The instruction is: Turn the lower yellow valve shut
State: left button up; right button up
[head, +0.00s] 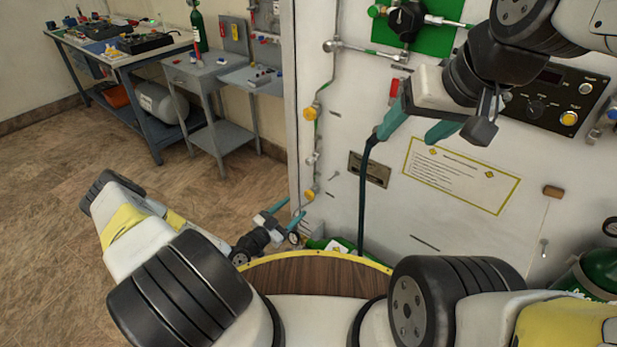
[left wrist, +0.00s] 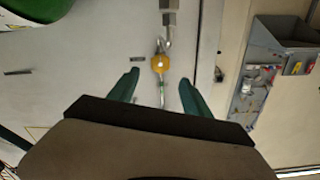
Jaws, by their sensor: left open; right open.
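The lower yellow valve (head: 309,195) is a small round knob low on the left edge of the white panel in the head view. My left gripper (head: 291,210) is open and empty, just left of and slightly below it in that view. In the left wrist view, a yellow valve (left wrist: 160,63), apparently the same one, lies beyond and between the open teal fingers (left wrist: 157,85), with a gap all round. My right gripper (head: 405,138) is open in front of the panel's upper part, away from the valve.
Another yellow valve (head: 311,113) sits higher on the same panel edge. A dark hose (head: 362,200) hangs before the panel, its upper end near a right finger. A green cylinder (head: 602,270) stands at the right. A grey side table (head: 205,72) and workbench (head: 120,58) stand left; floor there is clear.

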aim_at(308, 196)
pick_arm(q)
jog(key=x, duration=0.7)
jog(key=shift+w+d+f, duration=0.1)
jog(key=shift+w+d, duration=0.1)
jog(key=shift+w, duration=0.05)
jog(key=shift+c, duration=0.3)
grip_shut()
jog(key=shift+m, duration=0.3)
jog(key=m, duration=0.5)
jog(key=shift+m, duration=0.7)
